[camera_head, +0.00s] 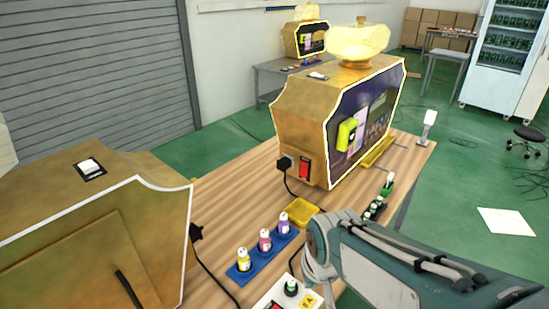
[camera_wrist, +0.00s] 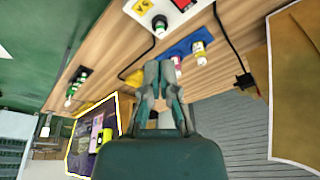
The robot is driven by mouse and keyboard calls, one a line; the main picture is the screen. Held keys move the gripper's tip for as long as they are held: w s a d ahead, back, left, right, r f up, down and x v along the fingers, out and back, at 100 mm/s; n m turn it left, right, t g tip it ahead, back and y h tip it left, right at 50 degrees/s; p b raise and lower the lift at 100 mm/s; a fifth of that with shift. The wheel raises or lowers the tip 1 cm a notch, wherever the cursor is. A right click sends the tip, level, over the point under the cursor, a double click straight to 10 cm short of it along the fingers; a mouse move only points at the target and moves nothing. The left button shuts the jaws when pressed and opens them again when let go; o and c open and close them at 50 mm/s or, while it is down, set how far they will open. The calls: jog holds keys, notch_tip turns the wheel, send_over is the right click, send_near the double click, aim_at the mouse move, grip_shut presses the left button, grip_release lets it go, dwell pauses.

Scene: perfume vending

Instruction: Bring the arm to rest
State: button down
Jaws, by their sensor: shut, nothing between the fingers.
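My gripper (camera_wrist: 161,72) is in the middle of the wrist view, its fingertips together and nothing between them. In the head view my arm reaches in from the lower right over the table, and its fingers cannot be made out. The wooden table (camera_head: 222,207) lies below it. In the wrist view the fingers overlap part of a blue tray (camera_wrist: 180,50) in the picture. I cannot tell whether they touch anything.
A gold perfume machine (camera_head: 300,110) stands at the table's back, another (camera_head: 80,225) at the left. Small bottles stand in a blue tray (camera_head: 262,258). A yellow dish (camera_head: 300,212) and a white box (camera_head: 281,294) are close to my arm. Green floor lies beyond the right edge.

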jog(key=s+d+r+m+t, duration=0.1)
jog(key=s+d+r+t, duration=0.1)
jog(key=s+d+r, duration=0.5)
jog(key=shift+s+d+r+m+t+h, duration=0.35)
jog(key=shift+d+m+t+h, duration=0.05)
jog(key=shift+d, duration=0.15)
